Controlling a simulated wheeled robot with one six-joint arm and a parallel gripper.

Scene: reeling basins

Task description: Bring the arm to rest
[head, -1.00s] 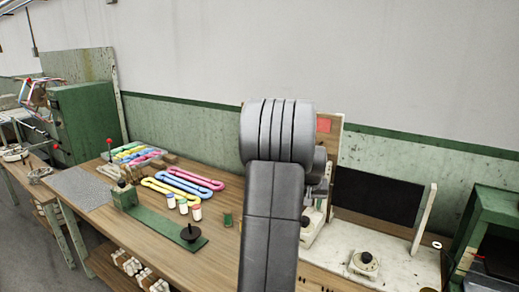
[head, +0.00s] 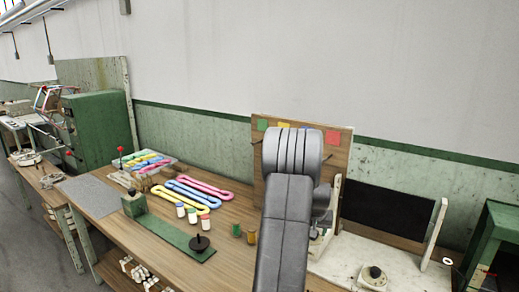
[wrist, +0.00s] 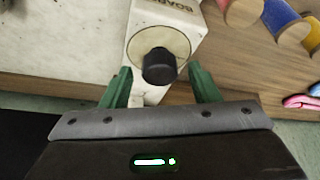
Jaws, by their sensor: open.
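My arm (head: 286,230) rises through the right middle of the head view, its grey joint in front of the back board. My gripper is hidden behind it there. In the wrist view my gripper (wrist: 160,82) has its two green fingers spread apart, with nothing held. A white box-shaped device with a round cream face and a black knob (wrist: 160,66) appears between and beyond the fingers. I cannot tell how far the fingertips are from it.
The wooden bench (head: 150,235) holds yellow, blue and pink loops (head: 200,190), small white jars (head: 191,214) and a green strip (head: 172,238). Several spools (wrist: 278,18) lie close by in the wrist view. A dark panel (head: 385,212) stands at right. Open wall lies above the arm.

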